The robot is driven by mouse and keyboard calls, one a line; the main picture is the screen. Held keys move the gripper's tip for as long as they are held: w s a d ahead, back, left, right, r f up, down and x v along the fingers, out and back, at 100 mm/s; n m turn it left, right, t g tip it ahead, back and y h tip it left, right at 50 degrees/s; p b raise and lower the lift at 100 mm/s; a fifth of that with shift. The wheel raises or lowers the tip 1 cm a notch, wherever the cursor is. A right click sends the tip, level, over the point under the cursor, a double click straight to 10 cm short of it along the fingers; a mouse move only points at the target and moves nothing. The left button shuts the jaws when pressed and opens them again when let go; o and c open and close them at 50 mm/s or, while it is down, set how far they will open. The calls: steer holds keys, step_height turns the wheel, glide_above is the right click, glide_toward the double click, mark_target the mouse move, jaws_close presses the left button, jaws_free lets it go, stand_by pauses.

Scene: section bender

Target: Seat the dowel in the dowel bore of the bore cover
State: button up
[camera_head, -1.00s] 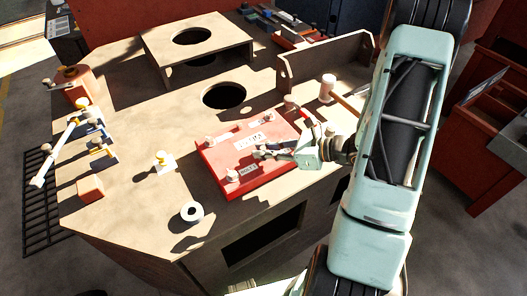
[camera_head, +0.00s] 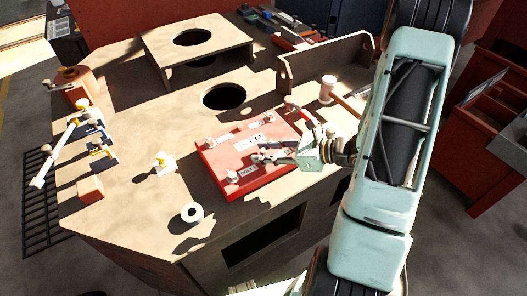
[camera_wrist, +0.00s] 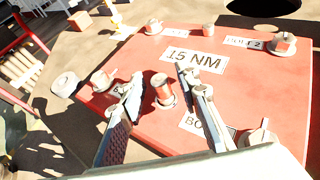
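The bore cover (camera_head: 222,162) is a flat red plate on the bench; it also fills the wrist view (camera_wrist: 125,62). In the wrist view a short reddish cylinder, apparently the dowel (camera_wrist: 163,88), stands upright near the plate's middle, inside a pale ring at its base. The ring looks like the bore's edge; seating depth cannot be judged. My gripper (camera_wrist: 166,86) has one finger on each side of the dowel, with visible gaps. In the head view my gripper (camera_head: 256,158) is low over the cover, and the dowel is not clearly visible there.
Several bolts, such as this one (camera_wrist: 283,42), stand at the cover's corners. A mallet (camera_head: 328,88) and an upright bracket (camera_head: 325,62) are behind it. A white ring (camera_head: 192,213) lies in front. A round hole (camera_head: 224,96) opens in the bench.

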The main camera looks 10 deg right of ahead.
steer(key=v, duration=1.1)
steer(key=shift+s+d, duration=0.2)
steer(key=shift+d, duration=0.1)
steer(key=shift+a+r, duration=0.1)
